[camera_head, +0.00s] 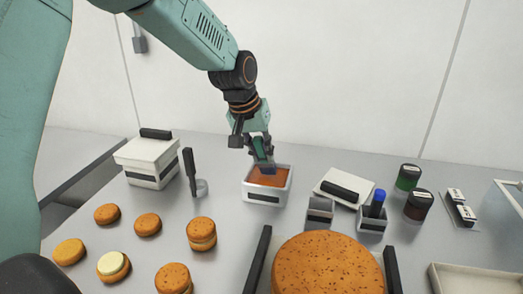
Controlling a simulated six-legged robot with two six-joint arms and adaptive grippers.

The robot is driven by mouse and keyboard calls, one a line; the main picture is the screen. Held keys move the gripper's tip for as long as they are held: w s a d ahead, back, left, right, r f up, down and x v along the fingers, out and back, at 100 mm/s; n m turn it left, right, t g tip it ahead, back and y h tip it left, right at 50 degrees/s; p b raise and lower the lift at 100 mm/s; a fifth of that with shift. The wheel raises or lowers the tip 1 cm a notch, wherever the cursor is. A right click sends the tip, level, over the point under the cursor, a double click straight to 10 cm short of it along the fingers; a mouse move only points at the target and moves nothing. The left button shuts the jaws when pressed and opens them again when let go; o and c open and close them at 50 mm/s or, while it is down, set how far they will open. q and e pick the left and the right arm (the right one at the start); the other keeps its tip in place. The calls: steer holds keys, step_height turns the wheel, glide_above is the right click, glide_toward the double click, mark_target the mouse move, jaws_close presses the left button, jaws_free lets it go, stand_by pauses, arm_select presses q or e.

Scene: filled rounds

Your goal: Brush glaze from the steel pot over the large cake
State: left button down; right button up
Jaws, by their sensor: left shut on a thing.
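The large cake (328,268), round and golden brown with dark specks, is at the bottom centre, its near part cut off by the frame. A pale square-sided container (267,197) with orange-brown contents stands behind it; I cannot tell whether this is the steel pot. My left gripper (262,157) is over this container, pointing down, shut on a grey-blue tool (265,167). The tool's low end is at the contents; its tip is hidden or too small to tell. My right gripper is not in view.
Dark bars (257,262) flank the cake. Small rounds (201,233) lie at left, one pale-topped (113,265). A lidded box (148,160), black upright handle (189,170), white lid (341,188), grey holder (320,213), blue-handled item (377,202), jars (408,177) and tray (475,280) surround it.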

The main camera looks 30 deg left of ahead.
arm_select(q)
steer(key=shift+f, duration=0.1)
steer(key=shift+d, duration=0.15)
steer(key=shift+f, duration=0.25)
stand_by(0.5)
stand_by(0.3)
steer(key=shift+s+f+p, duration=0.15)
steer(key=shift+f+p, duration=0.05)
steer(key=shift+p, duration=0.65)
stand_by(3.1)
steer(key=shift+r, duration=0.1)
